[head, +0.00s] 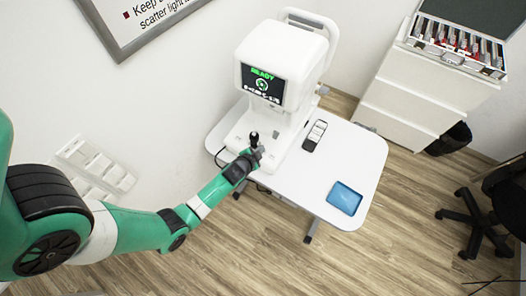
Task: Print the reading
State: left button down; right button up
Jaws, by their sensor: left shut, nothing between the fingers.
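The white eye-test machine (290,65) stands on a white table. Its dark screen (262,84) shows green "READY" text, a round green mark and a row of small symbols too small to read. A black joystick (254,138) stands upright on the machine's base. My left gripper (257,152) is shut, close beside the joystick; I cannot tell whether they touch. No printed paper can be made out. My right gripper is not in view.
On the white table (345,160) lie a remote-like device (314,136) and a blue tray (345,198). A white drawer cabinet (425,95) with an open lens case (458,45) stands at the back right. A black chair (505,200) is at the right edge.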

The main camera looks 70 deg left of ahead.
pick_arm(q)
jog(key=shift+f, duration=0.25)
jog(key=shift+f+b, duration=0.35)
jog(key=shift+b, duration=0.1)
dwell(0.3)
jog(key=shift+r, duration=0.1)
jog(key=shift+r+p, duration=0.65)
jog(key=shift+p, duration=0.15)
jog(key=r+p, duration=0.5)
jog(key=shift+s+d, duration=0.25)
jog(key=shift+s, duration=0.05)
dwell(0.7)
